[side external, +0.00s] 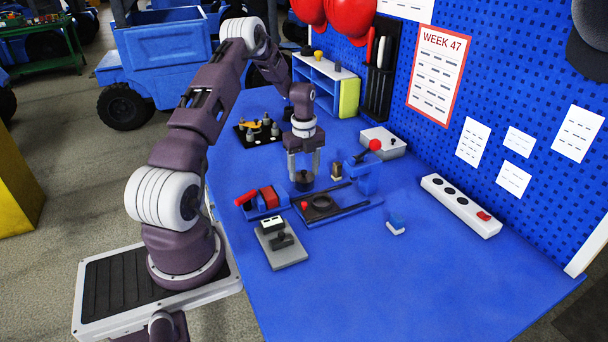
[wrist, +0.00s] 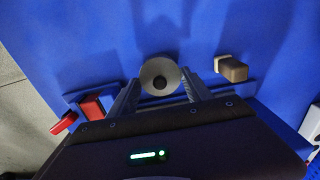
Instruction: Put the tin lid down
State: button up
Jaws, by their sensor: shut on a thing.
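My gripper (side external: 303,167) hangs over the blue table, pointing down.
A blue holder with red blocks (side external: 268,197) stands left of the dark ring. A grey plate (side external: 282,252) lies nearer.

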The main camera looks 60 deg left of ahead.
notch_tip(320, 180, up, 9)
jog(key=shift+f, duration=0.1)
jog(key=d, duration=0.1)
send_over(337, 235)
notch_tip(337, 235, down, 4)
notch_tip(337, 235, down, 8)
jog(key=shift+s+r, duration=0.1)
jog(key=shift+r, duration=0.15)
jog(key=shift+f, duration=0.1)
jog(key=shift+f, duration=0.1)
jog(key=o, duration=1.3)
